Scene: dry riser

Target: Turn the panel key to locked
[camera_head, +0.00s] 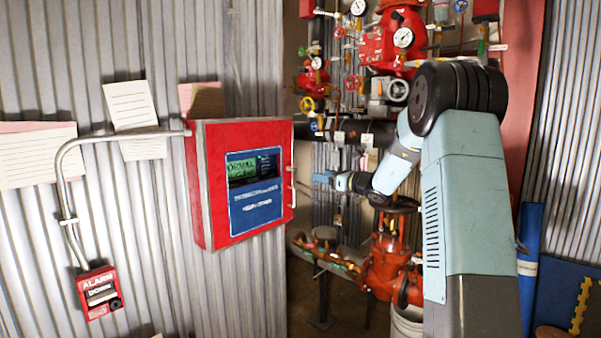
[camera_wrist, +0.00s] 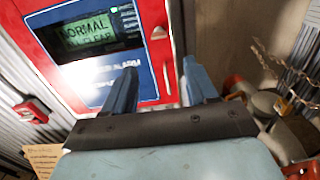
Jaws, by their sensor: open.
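The red alarm panel (camera_head: 218,215) is mounted on the corrugated wall, with a green screen and a blue face. In the wrist view the panel (camera_wrist: 40,25) fills the upper part, and its screen (camera_wrist: 88,33) reads NORMAL. A small dark lock or key (camera_wrist: 159,33) shows on the red border right of the screen; its turn position is too small to tell. My gripper (camera_head: 324,178) is to the right of the panel in the head view. In the wrist view my gripper (camera_wrist: 160,82) is open and empty, its fingers apart below the lock, with no visible contact.
A red alarm box (camera_head: 98,292) hangs lower left, joined to the panel by a grey conduit (camera_head: 65,190). Red valves (camera_head: 388,265), pipes and gauges (camera_head: 403,38) crowd the space behind and beside my arm. Paper sheets (camera_head: 130,105) are on the wall.

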